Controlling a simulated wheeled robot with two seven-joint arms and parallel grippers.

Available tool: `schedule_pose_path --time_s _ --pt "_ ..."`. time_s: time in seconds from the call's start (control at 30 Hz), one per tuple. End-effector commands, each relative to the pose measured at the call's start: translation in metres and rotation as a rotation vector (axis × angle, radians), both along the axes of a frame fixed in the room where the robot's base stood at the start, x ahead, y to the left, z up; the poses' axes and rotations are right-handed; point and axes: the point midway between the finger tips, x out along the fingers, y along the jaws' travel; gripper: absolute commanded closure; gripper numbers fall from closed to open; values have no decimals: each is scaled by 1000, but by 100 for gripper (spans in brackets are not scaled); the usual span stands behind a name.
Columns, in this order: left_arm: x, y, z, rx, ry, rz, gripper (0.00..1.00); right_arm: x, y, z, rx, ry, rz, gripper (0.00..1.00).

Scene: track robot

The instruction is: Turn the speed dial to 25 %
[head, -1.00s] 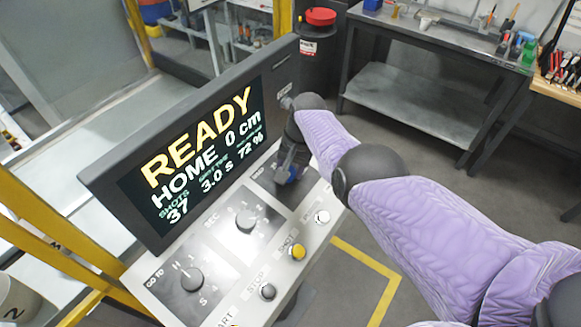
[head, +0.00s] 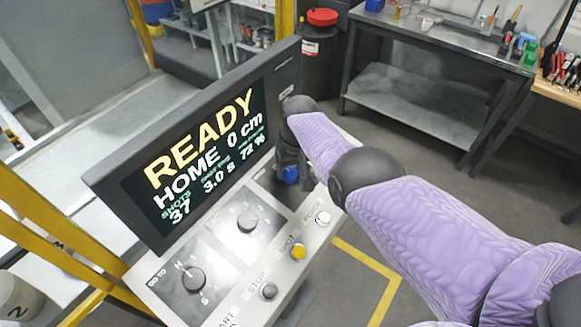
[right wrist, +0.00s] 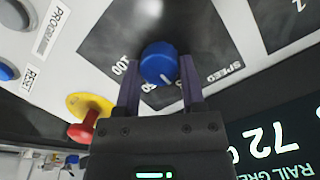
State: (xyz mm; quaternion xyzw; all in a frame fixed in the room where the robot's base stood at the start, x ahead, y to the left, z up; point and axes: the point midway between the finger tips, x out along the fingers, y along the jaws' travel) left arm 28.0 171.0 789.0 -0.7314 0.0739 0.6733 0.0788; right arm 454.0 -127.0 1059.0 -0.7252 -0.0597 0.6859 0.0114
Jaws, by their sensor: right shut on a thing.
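The speed dial (right wrist: 158,63) is a round blue knob on a dark plate of the control panel. In the right wrist view its white mark points down and slightly right, near the partly hidden "50" label. "100" is at its left and "SPEED" at its right. My right gripper (right wrist: 159,78) has its two fingers on either side of the dial, shut on it. In the head view the blue dial (head: 290,175) shows just below the dark right gripper (head: 286,168). My left gripper is not in view.
The screen (head: 200,150) reads READY, HOME, 0 cm, 3.0 s and 72 %; the wrist view labels the 72 "RAIL GRE". Two black knobs (head: 193,279) (head: 247,221), a yellow button (head: 299,252) and other buttons are on the panel (head: 235,275). A red-and-yellow button (right wrist: 85,120) is close by.

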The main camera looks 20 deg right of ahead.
Motion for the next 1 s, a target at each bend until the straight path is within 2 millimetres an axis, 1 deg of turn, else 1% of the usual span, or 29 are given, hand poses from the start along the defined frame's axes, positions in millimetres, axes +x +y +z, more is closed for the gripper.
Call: schedule_pose_path --time_s 0.43,0.47,0.5,0.6,0.87,0.93,0.97,1.0 --pt "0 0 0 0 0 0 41 -1 0 -1 -2 2 7 100" --pt "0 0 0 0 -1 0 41 -1 0 -1 -2 2 7 43" --pt "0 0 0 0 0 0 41 -1 0 -1 -2 2 7 34" --pt "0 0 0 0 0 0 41 -1 0 -1 -2 1 7 14" --pt "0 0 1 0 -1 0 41 0 0 0 -1 0 6 14" --pt "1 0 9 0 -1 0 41 -1 -1 9 -1 0 6 14" --pt "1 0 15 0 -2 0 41 -1 -1 15 -1 0 6 14" --pt "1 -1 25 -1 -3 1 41 -1 -2 26 -1 -1 6 14"
